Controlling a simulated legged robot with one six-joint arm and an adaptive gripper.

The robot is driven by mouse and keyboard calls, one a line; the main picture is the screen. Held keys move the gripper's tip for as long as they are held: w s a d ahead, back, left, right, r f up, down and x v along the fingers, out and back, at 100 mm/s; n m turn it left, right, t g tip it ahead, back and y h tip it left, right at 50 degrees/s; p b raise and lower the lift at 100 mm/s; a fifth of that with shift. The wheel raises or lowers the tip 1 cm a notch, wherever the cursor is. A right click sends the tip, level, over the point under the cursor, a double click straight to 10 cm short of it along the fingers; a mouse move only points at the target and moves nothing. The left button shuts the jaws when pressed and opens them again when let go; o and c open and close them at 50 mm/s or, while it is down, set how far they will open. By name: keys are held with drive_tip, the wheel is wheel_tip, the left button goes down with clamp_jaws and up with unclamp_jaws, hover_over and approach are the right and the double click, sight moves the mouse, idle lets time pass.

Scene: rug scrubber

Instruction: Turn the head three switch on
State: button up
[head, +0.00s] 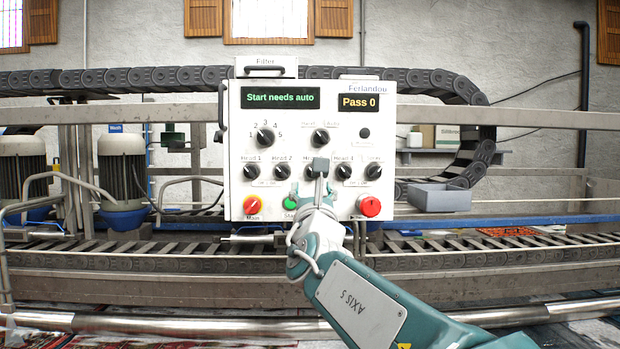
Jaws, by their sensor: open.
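The white control panel (300,115) stands upright in front of me in the head view. Its lower row holds black knobs: Head 1 (251,171), Head 2 (282,171) and Head 4 (344,171), plus one more at the right end. The head three switch lies between Head 2 and Head 4, mostly hidden behind my gripper, so its setting cannot be read. My gripper (320,168) is open in front of that spot, its arm coming from the lower right. Whether it touches the knob cannot be told. The green display (280,98) reads "Start needs auto".
Above the row are a numbered dial (265,138) and a selector (320,137).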

sight(309, 176)
drive_tip(key=x, duration=0.2)
drive_tip(key=d+x, duration=0.1)
drive_tip(key=x, duration=0.1)
drive_tip(key=shift+w, duration=0.15)
drive_tip(key=shift+w+a+r, duration=0.15)
drive_tip(key=shift+w+a, duration=0.1)
drive_tip(key=shift+a, duration=0.45)
drive_tip(key=shift+d, duration=0.3)
drive_tip(key=c, duration=0.3)
drive_tip(key=shift+d, duration=0.15)
drive_tip(key=c, duration=0.5)
clamp_jaws()
drive_tip(key=shift+s, duration=0.1)
